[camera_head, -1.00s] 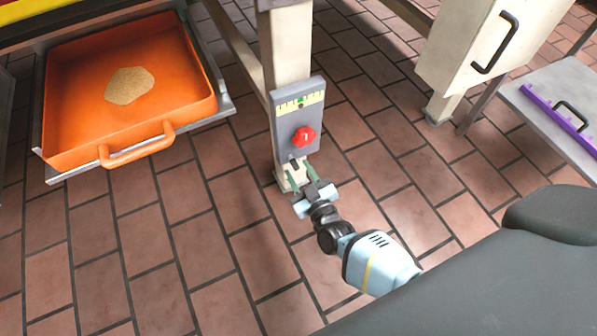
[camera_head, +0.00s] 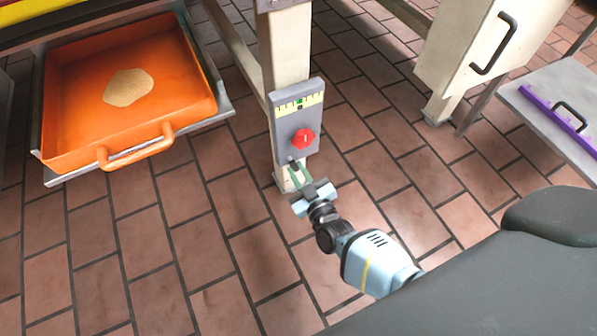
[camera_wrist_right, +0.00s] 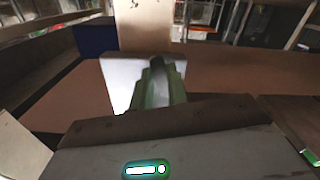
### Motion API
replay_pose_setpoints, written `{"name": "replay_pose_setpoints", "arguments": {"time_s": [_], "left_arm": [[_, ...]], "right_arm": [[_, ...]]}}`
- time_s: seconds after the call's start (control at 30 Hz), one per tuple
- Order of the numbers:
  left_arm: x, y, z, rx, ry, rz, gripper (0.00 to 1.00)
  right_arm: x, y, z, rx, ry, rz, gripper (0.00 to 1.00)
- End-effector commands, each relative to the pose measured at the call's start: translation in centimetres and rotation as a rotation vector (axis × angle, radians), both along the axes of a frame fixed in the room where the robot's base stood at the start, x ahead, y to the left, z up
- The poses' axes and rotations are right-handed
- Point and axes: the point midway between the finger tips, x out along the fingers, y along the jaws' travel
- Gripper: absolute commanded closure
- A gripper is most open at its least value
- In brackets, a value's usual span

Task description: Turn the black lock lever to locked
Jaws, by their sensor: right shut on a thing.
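A grey panel (camera_head: 283,128) is fixed to a cream post. It carries a yellow-green scale (camera_head: 300,103) at the top and a red knob (camera_head: 303,140) in the middle. A small dark lever (camera_head: 292,163) sits at the panel's lower end. My right gripper (camera_head: 297,170) reaches up to it from below, with its green fingers shut on it. In the right wrist view the green fingers (camera_wrist_right: 157,85) are close together in front of the pale panel; the lever is mostly hidden between them. My left gripper is not in view.
An orange tray (camera_head: 60,115) with a heap of tan grains (camera_head: 128,87) is at the left. A cream cabinet with a dark handle (camera_head: 495,43) and a grey shelf with a purple strip (camera_head: 555,105) are at the right. Tiled floor lies open below.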

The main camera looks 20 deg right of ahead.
Motion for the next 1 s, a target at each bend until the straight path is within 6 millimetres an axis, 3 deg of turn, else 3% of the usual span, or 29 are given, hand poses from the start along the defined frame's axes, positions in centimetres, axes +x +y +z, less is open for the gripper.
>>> {"name": "replay_pose_setpoints", "arguments": {"time_s": [0.27, 1.0], "left_arm": [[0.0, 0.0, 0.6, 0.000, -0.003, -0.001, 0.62], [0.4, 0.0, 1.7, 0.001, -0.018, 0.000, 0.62]], "right_arm": [[0.0, -0.4, 0.2, -0.159, -0.004, -0.002, 1.00], [0.0, -1.7, 1.3, -0.854, -0.027, -0.001, 1.00]]}}
